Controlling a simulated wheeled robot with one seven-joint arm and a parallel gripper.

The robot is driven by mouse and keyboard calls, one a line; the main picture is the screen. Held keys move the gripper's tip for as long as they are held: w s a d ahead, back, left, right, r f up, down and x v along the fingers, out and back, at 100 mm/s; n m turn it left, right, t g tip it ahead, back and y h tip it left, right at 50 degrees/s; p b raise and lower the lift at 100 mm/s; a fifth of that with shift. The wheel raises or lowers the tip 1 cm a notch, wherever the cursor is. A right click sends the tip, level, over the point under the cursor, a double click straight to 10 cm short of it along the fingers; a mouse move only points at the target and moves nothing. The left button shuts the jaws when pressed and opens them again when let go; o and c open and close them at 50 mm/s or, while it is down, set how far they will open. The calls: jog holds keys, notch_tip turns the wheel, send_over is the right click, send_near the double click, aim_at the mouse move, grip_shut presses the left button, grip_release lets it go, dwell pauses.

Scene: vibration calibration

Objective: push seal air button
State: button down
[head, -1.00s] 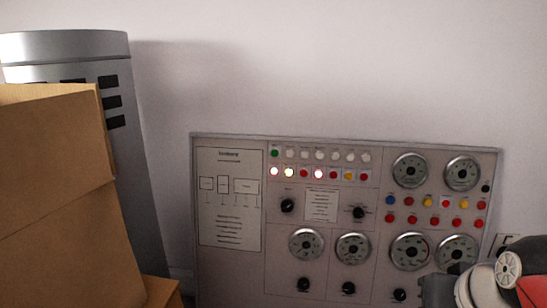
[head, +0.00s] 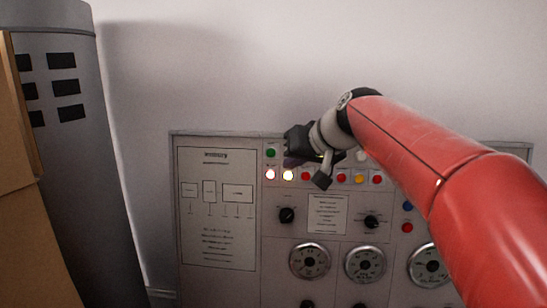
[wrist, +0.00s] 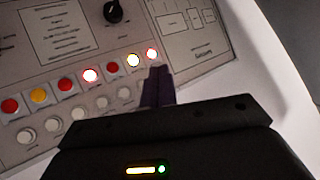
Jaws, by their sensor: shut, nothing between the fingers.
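The grey control panel (head: 218,258) stands against the wall and carries two rows of small buttons at its top. The button labels are too small to read, so I cannot tell which is seal air. A green button (head: 271,153) is above a lit button (head: 270,174), with a lit yellowish button (head: 288,175) to its right. My gripper (head: 291,161) is in front of the upper row, just right of the green button. In the wrist view its shut, empty fingers (wrist: 159,85) point towards the lit buttons (wrist: 151,54). Contact cannot be told. They hide part of the white row.
Black knobs (head: 286,215) and round gauges (head: 309,261) are lower on the panel. A cardboard box (head: 30,240) and a grey cylinder (head: 85,150) stand at the left. My red arm covers the panel's right side. The wall above is clear.

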jog(key=shift+w+a+r, duration=0.1)
jog(key=shift+w+a, duration=0.45)
jog(key=shift+a, duration=0.05)
jog(key=w+f+p, duration=0.1)
jog(key=w+p, duration=0.2)
jog(key=w, duration=0.5)
jog(key=shift+w+d+f, duration=0.15)
jog(key=shift+w+f, duration=0.15)
jog(key=shift+f, duration=0.05)
jog(key=shift+w, duration=0.15)
dwell(1.6)
jog(key=shift+w+f, duration=0.1)
jog(key=shift+w, duration=0.2)
jog(key=shift+w+f+p, duration=0.1)
jog(key=shift+w+p, duration=0.25)
jog(key=shift+p, duration=0.1)
dwell(0.5)
jog(key=shift+s, duration=0.1)
jog(key=shift+s+b, duration=0.45)
jog(key=shift+s, duration=0.25)
